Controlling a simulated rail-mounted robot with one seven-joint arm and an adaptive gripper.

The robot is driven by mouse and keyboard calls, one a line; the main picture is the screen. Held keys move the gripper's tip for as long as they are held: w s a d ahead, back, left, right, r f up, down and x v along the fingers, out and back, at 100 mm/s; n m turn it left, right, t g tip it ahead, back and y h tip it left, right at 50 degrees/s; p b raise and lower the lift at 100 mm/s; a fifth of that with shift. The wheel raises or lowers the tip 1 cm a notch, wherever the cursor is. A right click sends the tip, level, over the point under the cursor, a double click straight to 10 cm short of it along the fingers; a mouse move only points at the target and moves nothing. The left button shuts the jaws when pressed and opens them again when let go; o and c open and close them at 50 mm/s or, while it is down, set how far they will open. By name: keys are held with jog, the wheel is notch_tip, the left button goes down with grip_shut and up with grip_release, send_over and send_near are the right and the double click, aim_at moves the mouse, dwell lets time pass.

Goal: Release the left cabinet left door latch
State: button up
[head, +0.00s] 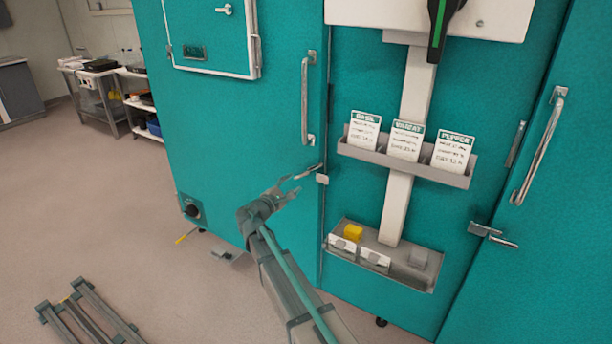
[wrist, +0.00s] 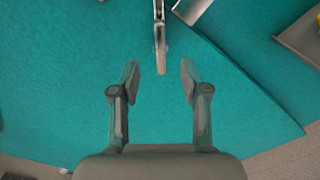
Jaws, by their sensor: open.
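The left cabinet's left door (head: 240,120) is teal and looks shut. Its latch (head: 308,171) is a short metal lever at the door's right edge, below the long door handle (head: 305,100). A small pale latch bracket (head: 322,179) sits beside it. My gripper (head: 291,186) is open and empty, just below and left of the lever. In the wrist view, the lever (wrist: 160,38) points down between the two fingertips of my gripper (wrist: 160,80), with the bracket (wrist: 192,8) at its upper right. I cannot tell the depth between lever and fingers.
Another door handle (head: 538,152) and latch (head: 492,235) are at the right. A metal frame (head: 90,315) lies on the floor at lower left.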

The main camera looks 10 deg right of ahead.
aim_at(302, 176)
jog(key=x, duration=0.7)
jog(key=shift+w+d, duration=0.15)
jog(key=shift+w, duration=0.05)
grip_shut()
